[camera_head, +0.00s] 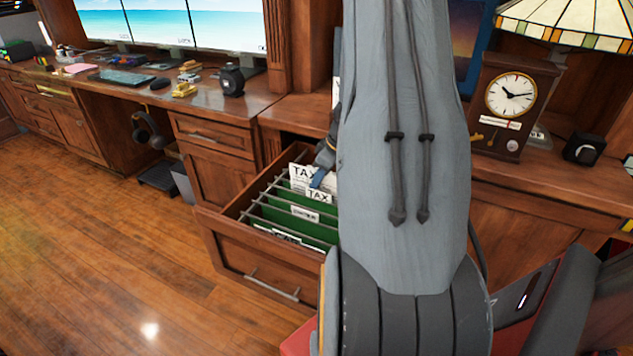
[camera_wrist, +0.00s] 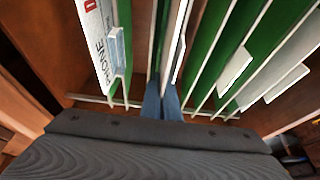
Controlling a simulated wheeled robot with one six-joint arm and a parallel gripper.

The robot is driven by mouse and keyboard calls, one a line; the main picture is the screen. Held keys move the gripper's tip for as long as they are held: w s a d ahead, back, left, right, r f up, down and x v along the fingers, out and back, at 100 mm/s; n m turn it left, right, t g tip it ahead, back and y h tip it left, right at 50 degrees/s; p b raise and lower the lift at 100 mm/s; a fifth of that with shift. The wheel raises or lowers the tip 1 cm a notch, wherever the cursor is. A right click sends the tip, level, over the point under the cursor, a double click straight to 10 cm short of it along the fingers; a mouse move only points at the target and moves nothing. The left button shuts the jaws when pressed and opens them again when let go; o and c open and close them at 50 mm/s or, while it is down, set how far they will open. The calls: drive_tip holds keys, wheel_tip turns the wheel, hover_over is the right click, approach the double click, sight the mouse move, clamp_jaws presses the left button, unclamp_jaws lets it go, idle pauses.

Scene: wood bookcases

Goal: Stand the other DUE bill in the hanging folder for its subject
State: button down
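A white bill headed TAX (camera_head: 300,176) stands among the hanging folders of the open drawer, behind a TAX tab (camera_head: 318,195). My gripper (camera_head: 321,179) is over the drawer, its blue fingertips at that bill's upper edge. In the wrist view my gripper (camera_wrist: 163,103) has its fingers close together on a thin white sheet (camera_wrist: 181,48) seen edge-on between green folders. Whether its lower edge rests in the folder is hidden. A PHONE bill (camera_wrist: 96,32) with a red letter stands left of the fingers in a green folder, beside a clear tab (camera_wrist: 116,48).
The open drawer (camera_head: 262,262) has metal rails (camera_head: 262,201) and more green folders (camera_head: 290,225) with white tabs. My arm hides its right side. A clock (camera_head: 509,103) and lamp (camera_head: 570,22) stand on the right counter. Floor at left is clear.

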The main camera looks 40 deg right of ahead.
drive_tip(key=c, duration=2)
unclamp_jaws()
drive_tip(key=v, duration=0.7)
drive_tip(key=shift+s+r, duration=0.15)
drive_tip(key=shift+r, duration=0.2)
drive_tip(key=a+r+g+p, duration=0.2)
drive_tip(key=a+r, duration=0.3)
drive_tip(key=a, duration=0.8)
drive_tip(key=s+a+r+m+p, duration=0.1)
drive_tip(key=s+a+r, duration=0.1)
drive_tip(key=s+a, duration=0.3)
drive_tip(key=s+a+r+m+g+h+p, duration=0.1)
drive_tip(key=s+a+r+m+p, duration=0.1)
drive_tip(key=a, duration=0.6)
drive_tip(key=s+a+r+m+g+p, duration=0.1)
drive_tip(key=s+a+r, duration=0.2)
drive_tip(key=s+a, duration=0.4)
drive_tip(key=shift+s+a+r+h, duration=0.15)
drive_tip(key=shift+s+r+h, duration=0.1)
drive_tip(key=shift+s+h, duration=0.15)
